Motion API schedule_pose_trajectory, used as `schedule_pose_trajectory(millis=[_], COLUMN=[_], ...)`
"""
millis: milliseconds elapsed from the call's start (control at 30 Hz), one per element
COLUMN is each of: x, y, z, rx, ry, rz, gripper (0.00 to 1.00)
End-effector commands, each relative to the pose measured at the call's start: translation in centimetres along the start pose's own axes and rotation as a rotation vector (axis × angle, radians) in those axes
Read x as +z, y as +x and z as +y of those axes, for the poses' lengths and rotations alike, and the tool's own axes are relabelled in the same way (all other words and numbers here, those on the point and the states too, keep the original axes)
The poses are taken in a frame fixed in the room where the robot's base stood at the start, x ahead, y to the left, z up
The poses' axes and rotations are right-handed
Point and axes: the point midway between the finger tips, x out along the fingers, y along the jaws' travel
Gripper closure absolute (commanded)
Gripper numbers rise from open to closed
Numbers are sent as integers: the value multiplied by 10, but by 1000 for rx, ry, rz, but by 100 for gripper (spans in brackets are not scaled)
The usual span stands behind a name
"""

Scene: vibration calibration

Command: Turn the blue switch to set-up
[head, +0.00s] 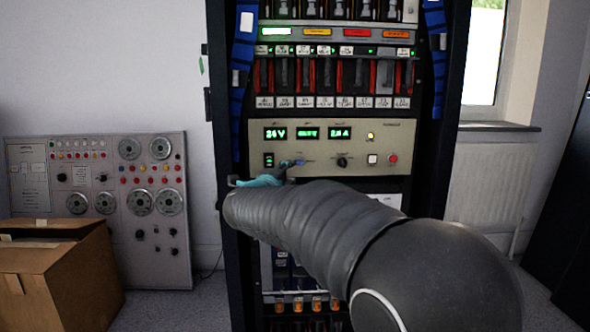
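The blue switch (298,162) is a small blue spot on the beige front panel (325,177) in the middle of the rack. My gripper (284,166) is at the panel, at the switch's left side. Its dark tip overlaps the switch's left edge, and I cannot tell whether it touches. A teal part of my gripper shows just below and left. My arm hides most of the gripper and the area under it. The fingers are too small and dark to show whether they are open or shut. The switch's setting and its label are not readable.
The same panel has green displays (275,134), a black knob (342,162), a white button (372,160) and a red button (393,160). Blue cable bundles (243,75) run down the rack sides. A cardboard box (60,270) and a grey instrument panel (100,180) stand left.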

Motion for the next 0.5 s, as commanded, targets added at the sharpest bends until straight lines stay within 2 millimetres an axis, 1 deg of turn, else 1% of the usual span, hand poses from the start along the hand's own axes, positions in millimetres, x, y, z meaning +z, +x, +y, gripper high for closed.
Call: schedule_pose_trajectory(millis=[33,200,333,500], x=[1,0,0,0], y=[-9,-29,-35,-36], z=[0,0,0,0], rx=[0,1,1,1], ry=[0,1,1,1], rz=[-3,-2,0,1], gripper=[66,66,66,66])
